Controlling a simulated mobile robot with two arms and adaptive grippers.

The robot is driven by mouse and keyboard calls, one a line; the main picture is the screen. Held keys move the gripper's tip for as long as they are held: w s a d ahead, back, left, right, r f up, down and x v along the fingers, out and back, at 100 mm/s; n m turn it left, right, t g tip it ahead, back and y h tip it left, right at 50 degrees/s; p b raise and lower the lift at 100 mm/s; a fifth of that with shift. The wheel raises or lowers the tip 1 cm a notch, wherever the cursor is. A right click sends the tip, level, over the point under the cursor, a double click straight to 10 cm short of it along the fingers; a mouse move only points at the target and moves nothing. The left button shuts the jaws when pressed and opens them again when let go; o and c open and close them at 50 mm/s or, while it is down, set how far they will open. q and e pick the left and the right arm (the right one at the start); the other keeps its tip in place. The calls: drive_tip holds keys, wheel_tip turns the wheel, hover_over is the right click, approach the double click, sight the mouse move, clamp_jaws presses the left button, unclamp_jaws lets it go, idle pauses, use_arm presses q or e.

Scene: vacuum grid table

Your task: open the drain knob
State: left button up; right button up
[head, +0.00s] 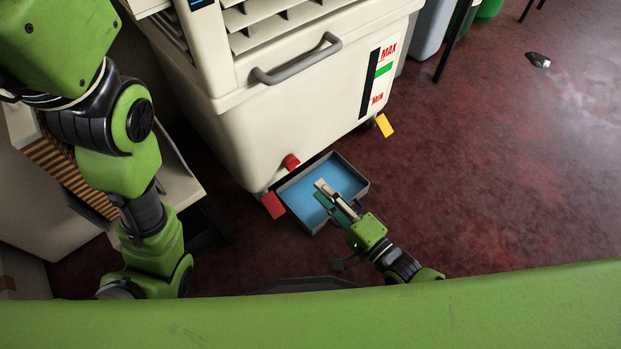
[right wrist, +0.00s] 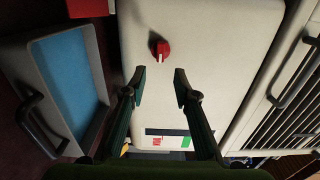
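The red drain knob (head: 291,161) sticks out low on the front of the white vacuum tank (head: 290,115), near its lower left corner. In the right wrist view the knob (right wrist: 160,49) sits on the white panel, beyond and roughly between my fingertips, with a pale mark on its face. My right gripper (head: 325,190) is over the blue-bottomed tray in the head view, apart from the knob. Its two fingers (right wrist: 159,80) are spread and empty in the right wrist view. My left arm shows at the left of the head view, but its gripper is not visible.
A grey-rimmed tray (head: 355,172) with a blue bottom lies on the floor before the tank. A red flap (head: 272,206) and a yellow flap (head: 385,126) are at the tank's base. A grey handle (head: 300,62) crosses its front. The floor at right is mostly clear.

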drive_tip(key=shift+v, duration=1.45)
drive_tip(key=shift+s, duration=0.1)
